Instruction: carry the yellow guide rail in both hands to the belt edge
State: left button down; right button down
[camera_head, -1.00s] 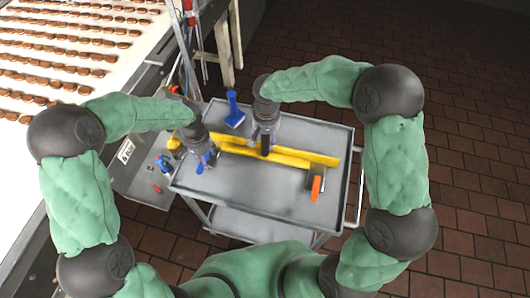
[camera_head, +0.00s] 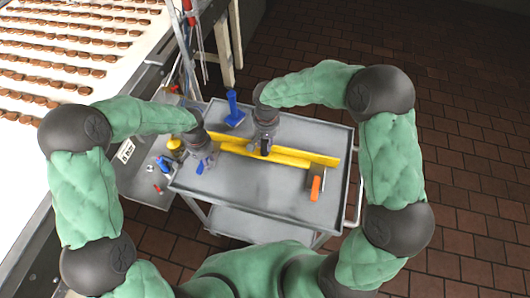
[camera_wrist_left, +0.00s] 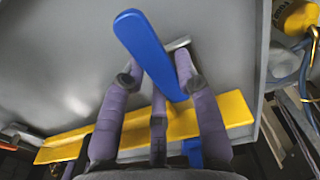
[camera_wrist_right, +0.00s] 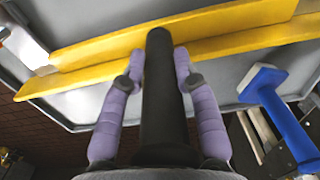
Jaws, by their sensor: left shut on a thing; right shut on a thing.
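The yellow guide rail (camera_head: 290,157) is a long angled bar over the grey cart top, running from left to right. It also crosses the left wrist view (camera_wrist_left: 235,110) and the right wrist view (camera_wrist_right: 240,35). My left gripper (camera_head: 204,158) is shut on the rail near its left end. My right gripper (camera_head: 265,148) is shut on it near the middle. The finger contact is partly hidden in both wrist views. A dark upright shape stands between my right fingers; I cannot tell what it is. I cannot tell whether the rail is clear of the cart.
The cart (camera_head: 245,202) holds a blue-handled tool (camera_head: 233,108) behind the rail and an orange-handled tool (camera_head: 315,189) in front. A blue handle (camera_wrist_left: 145,40) lies close under my left fingers. The conveyor belt (camera_head: 110,62) with rows of biscuits is at left. Brick floor (camera_head: 470,150) is open at right.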

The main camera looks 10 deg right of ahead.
pick_arm(q)
jog(key=shift+w+r, duration=0.1)
jog(key=shift+r, duration=0.05)
pick_arm(e)
jog(key=shift+r, duration=0.15)
